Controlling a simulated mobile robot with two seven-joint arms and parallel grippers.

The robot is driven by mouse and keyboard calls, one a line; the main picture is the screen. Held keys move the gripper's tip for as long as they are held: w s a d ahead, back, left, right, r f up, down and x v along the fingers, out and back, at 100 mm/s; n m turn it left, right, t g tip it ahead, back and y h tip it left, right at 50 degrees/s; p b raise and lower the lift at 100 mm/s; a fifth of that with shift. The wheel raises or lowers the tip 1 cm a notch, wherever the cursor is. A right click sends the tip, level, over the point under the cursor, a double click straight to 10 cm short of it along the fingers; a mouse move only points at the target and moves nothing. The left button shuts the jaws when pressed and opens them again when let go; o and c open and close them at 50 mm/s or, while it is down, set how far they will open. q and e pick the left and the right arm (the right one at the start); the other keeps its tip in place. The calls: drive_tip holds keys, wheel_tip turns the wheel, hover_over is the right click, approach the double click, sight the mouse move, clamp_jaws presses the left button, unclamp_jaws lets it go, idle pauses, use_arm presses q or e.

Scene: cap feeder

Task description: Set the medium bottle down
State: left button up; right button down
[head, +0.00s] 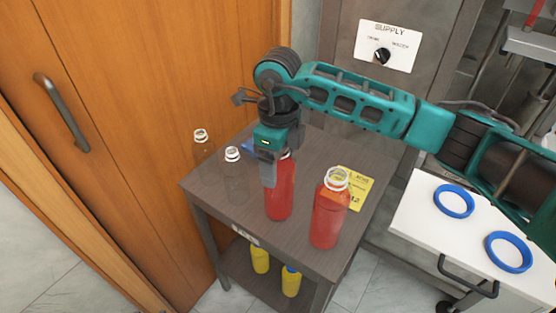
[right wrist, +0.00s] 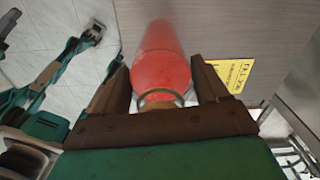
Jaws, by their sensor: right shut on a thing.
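The medium bottle (head: 281,190), filled with red, is upright over the dark side table (head: 235,205). My right gripper (head: 273,165) comes down from above and is shut on its upper part. In the right wrist view the red bottle (right wrist: 161,65) sits between the two dark fingers, its neck towards the palm. Whether its base touches the tabletop I cannot tell. A larger red bottle (head: 329,215) with a clear, open neck stands to its right, apart from it.
Two clear bottles stand at the table's left, one at the back (head: 202,145) and one nearer (head: 233,175). A yellow card (head: 357,185) lies behind the larger red bottle. Yellow containers (head: 260,260) are on the lower shelf. A white-topped cart (head: 425,215) with blue rings is at right.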

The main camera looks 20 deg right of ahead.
drive_tip(key=shift+f, duration=0.1)
unclamp_jaws()
wheel_tip(320, 180, up, 12)
drive_tip(key=shift+r, duration=0.15)
idle(0.6)
idle(0.3)
